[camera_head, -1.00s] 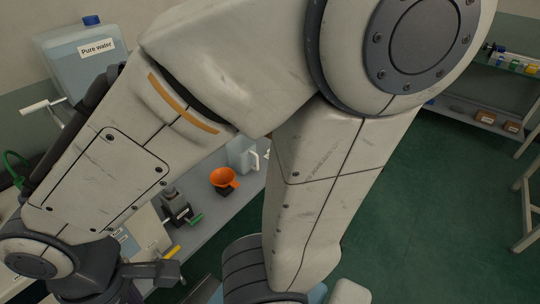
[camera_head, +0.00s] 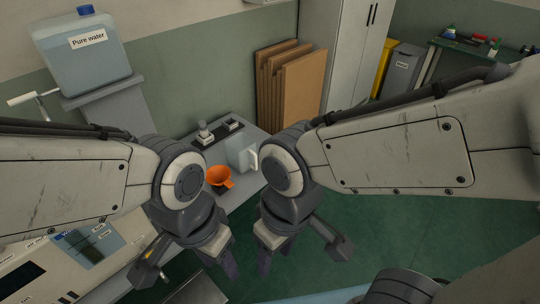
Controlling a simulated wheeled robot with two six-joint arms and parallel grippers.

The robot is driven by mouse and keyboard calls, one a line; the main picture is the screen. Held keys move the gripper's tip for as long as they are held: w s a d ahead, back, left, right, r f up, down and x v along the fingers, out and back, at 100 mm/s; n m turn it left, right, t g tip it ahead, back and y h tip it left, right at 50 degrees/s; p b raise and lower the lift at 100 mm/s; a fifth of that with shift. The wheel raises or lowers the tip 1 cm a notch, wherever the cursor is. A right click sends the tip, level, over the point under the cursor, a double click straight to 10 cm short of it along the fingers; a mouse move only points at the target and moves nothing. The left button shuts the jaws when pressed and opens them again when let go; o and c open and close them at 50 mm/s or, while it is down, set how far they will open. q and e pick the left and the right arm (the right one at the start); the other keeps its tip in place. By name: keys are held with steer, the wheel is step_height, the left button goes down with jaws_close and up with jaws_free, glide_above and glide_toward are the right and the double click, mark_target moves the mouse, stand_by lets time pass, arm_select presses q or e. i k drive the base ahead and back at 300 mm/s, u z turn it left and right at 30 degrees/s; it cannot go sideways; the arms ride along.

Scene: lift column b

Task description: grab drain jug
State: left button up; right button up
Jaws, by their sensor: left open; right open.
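A pale, see-through jug (camera_head: 238,152) with a light handle on its right side stands on the grey bench, behind the orange funnel. My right arm's wrist is in front of its right side in the picture. My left gripper (camera_head: 186,268) is open and empty, pointing down in front of the bench, lower left of the jug. My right gripper (camera_head: 302,256) is open and empty over the green floor, lower right of the jug. Neither gripper touches the jug.
An orange funnel (camera_head: 218,178) sits just in front of the jug, close to my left wrist. A Pure water tank (camera_head: 82,55) is at upper left, and brown boards (camera_head: 300,80) lean on the wall. Open floor lies at right.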

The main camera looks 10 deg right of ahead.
mark_target(241, 148)
steer(key=z, duration=1.2)
steer(key=i, duration=2.45)
steer(key=u, duration=3.5)
